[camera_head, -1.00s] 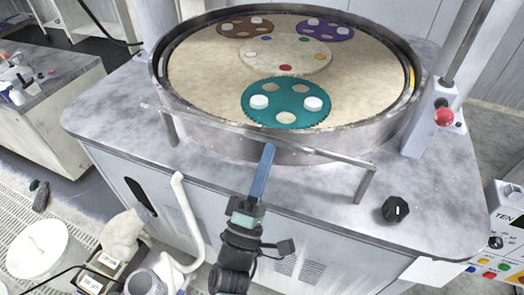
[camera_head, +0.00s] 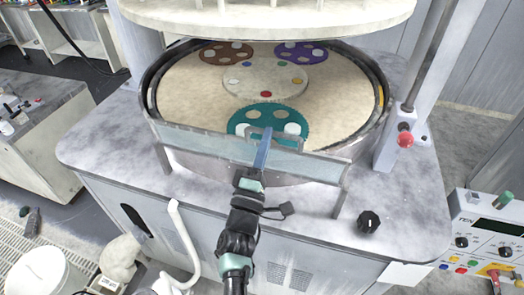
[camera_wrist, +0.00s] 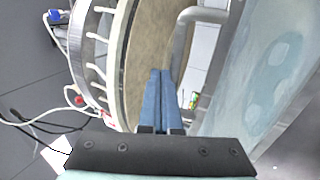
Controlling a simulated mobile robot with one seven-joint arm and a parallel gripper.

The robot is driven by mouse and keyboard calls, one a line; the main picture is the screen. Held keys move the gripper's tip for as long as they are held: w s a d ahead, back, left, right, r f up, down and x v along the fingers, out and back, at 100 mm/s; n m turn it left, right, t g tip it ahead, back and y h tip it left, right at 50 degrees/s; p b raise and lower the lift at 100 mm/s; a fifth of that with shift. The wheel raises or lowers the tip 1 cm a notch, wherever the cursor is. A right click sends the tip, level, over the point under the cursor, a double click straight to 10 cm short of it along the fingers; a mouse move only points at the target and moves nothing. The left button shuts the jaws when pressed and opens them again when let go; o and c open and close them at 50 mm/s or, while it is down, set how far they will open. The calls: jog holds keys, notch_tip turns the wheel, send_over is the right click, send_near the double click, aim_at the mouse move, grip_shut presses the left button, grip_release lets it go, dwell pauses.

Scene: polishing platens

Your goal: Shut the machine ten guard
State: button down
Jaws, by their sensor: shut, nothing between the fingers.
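The guard of machine ten (camera_head: 215,147) is a clear, pale blue panel in a grey frame along the front of the round platen bowl (camera_head: 160,130). It stands tilted at the front rim on short posts. In the wrist view the guard panel (camera_wrist: 262,75) fills the right side, and a grey bent tube (camera_wrist: 184,40) shows beside it. My gripper (camera_head: 267,133) is shut and empty, its blue fingers overlapping the middle of the guard in the head view. In the wrist view my gripper (camera_wrist: 161,73) points past the panel. I cannot tell whether they touch.
A teal carrier (camera_head: 250,115) with white discs lies on the platen behind the guard. A round upper plate (camera_head: 270,18) hangs above. A black knob (camera_head: 369,221) stands front right. A control box marked TEN (camera_head: 480,235) is far right, and a red knob (camera_head: 405,139) is on the column.

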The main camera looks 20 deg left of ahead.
jog(key=shift+x, duration=0.9)
jog(key=shift+w+f, duration=0.1)
